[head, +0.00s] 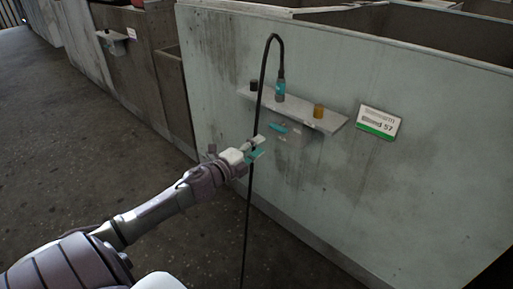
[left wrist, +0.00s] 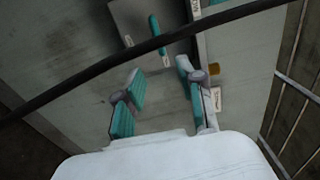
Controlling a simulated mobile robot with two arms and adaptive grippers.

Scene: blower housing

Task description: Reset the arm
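My left gripper (head: 257,148) reaches toward the pale housing wall from the lower left in the head view. Its teal-padded fingers stand apart in the left wrist view (left wrist: 163,82), with nothing seen gripped between them. A black cable (head: 262,75) arches up from a teal and grey connector (head: 280,91) on a small shelf, then hangs down past the gripper. In the left wrist view the cable (left wrist: 95,68) crosses just beyond the fingertips; I cannot tell whether it touches them. My right gripper is out of view.
The shelf (head: 300,109) juts from the housing wall (head: 400,160), with a dark knob (head: 254,86) and an orange knob (head: 318,111). A teal handle (head: 277,129) sits below it. A white and green label (head: 379,122) is at right. The floor (head: 80,150) at left is clear.

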